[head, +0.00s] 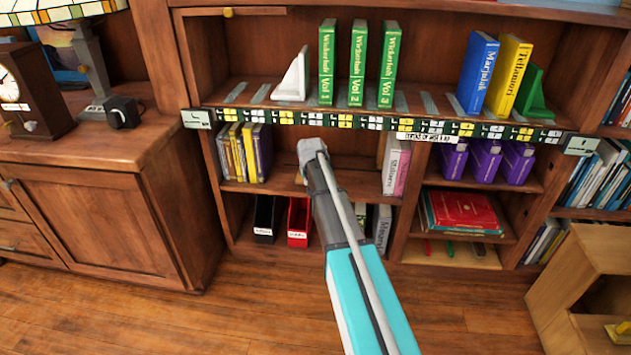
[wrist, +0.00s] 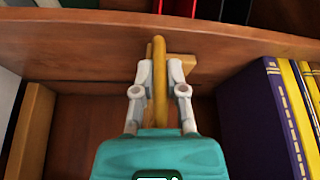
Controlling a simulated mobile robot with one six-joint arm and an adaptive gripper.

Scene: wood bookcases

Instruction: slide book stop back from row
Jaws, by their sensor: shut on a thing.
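A tan wooden book stop (wrist: 159,85) is between the fingers of my gripper (wrist: 160,72) in the wrist view. My gripper is shut on its upright plate, and part of its foot shows beside the plate. The row of yellow and purple books (head: 244,152) stands on the middle shelf, left of my gripper in the head view. A dark purple book (wrist: 250,125) of that row is at the right in the wrist view, apart from the stop by a gap. In the head view my wrist hides my fingertips and most of the stop.
Another wooden block (wrist: 30,130) stands at the left in the wrist view. White and pink books (head: 397,168) stand right of my arm. The shelf board above (head: 340,118) carries a label strip close over my wrist. Red (head: 299,222) and black (head: 265,218) files stand below.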

